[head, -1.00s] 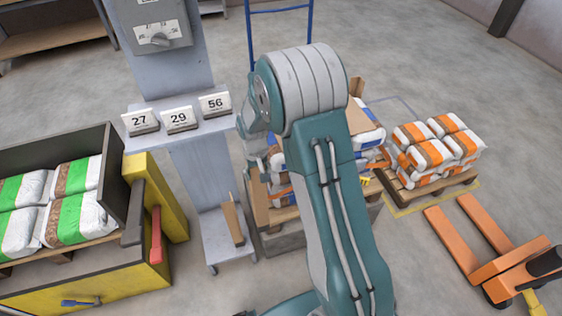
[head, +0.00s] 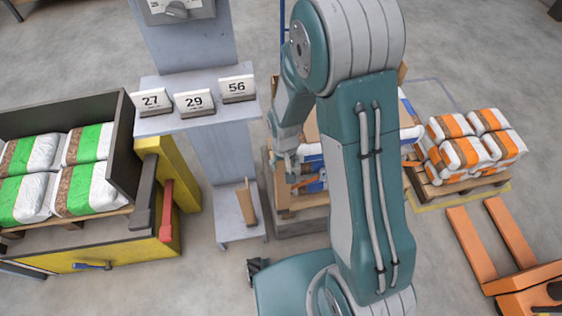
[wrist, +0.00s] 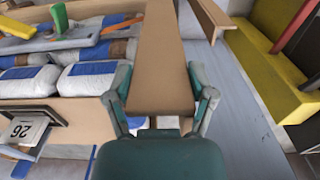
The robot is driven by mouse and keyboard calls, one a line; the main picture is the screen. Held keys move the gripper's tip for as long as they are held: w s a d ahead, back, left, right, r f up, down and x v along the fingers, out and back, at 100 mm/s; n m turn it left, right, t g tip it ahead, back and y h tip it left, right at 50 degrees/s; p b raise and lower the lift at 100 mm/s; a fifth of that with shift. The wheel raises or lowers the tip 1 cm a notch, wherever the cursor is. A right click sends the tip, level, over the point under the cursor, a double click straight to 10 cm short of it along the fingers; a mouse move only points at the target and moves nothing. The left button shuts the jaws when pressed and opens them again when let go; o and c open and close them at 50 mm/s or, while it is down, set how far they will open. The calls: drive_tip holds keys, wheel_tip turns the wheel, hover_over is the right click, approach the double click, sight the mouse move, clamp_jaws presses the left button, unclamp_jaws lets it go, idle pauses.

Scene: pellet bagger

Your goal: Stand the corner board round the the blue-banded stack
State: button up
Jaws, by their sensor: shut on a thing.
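My gripper (wrist: 160,88) is shut on a long brown cardboard corner board (wrist: 155,50), which runs away from the fingers in the wrist view. The blue-banded stack (wrist: 90,75) of white bags lies left of the held board. I cannot tell whether board and stack touch. In the head view the stack (head: 312,175) is mostly hidden behind my arm, and the held board cannot be made out clearly. Another brown corner board (head: 246,205) leans on the grey stand's foot; it also shows in the wrist view (wrist: 208,15).
Number cards (head: 194,102) stand on the grey stand's shelf. A yellow bin (head: 120,253) with green-banded bags is on the left. An orange-banded stack (head: 475,145) and an orange pallet jack (head: 495,250) are on the right. A green-handled tool (wrist: 60,20) lies on the blue-banded stack.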

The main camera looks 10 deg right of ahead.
drive_tip(key=w+d+f, duration=0.4)
drive_tip(key=w+d, duration=0.1)
drive_tip(key=shift+w, duration=0.3)
idle(0.7)
drive_tip(key=shift+d+f, duration=0.1)
drive_tip(key=o, duration=1.3)
drive_tip(key=shift+c, duration=0.2)
